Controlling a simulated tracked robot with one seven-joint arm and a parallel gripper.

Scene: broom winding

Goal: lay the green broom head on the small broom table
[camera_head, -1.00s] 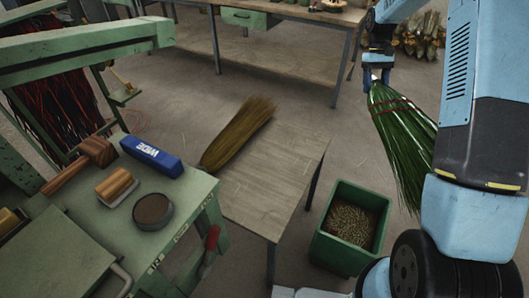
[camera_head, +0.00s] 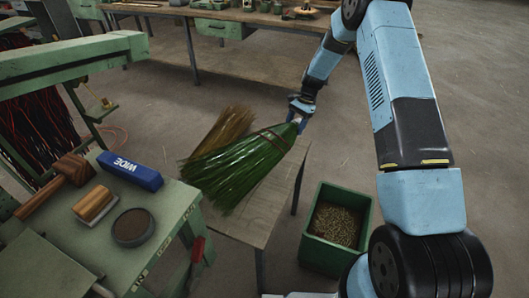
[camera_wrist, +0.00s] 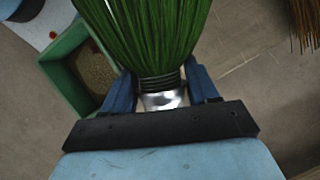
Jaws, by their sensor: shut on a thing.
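The green broom head (camera_head: 243,165) is over the small broom table (camera_head: 242,228) in the head view, its bristles fanning to the lower left. Whether it touches the table I cannot tell. My gripper (camera_head: 300,112) is shut on its bound neck at the upper right end. In the wrist view the green broom head (camera_wrist: 150,35) points away from my gripper (camera_wrist: 162,90), and its silver collar sits between the blue fingers. A brown broom head (camera_head: 226,128) lies behind the green one, partly hidden by it.
A green bin (camera_head: 337,229) with brown bits stands right of the small table. A green workbench (camera_head: 165,212) at left holds a blue WIDE block (camera_head: 130,171), a mallet (camera_head: 62,182) and a round tin (camera_head: 133,227). A long bench (camera_head: 245,60) stands behind.

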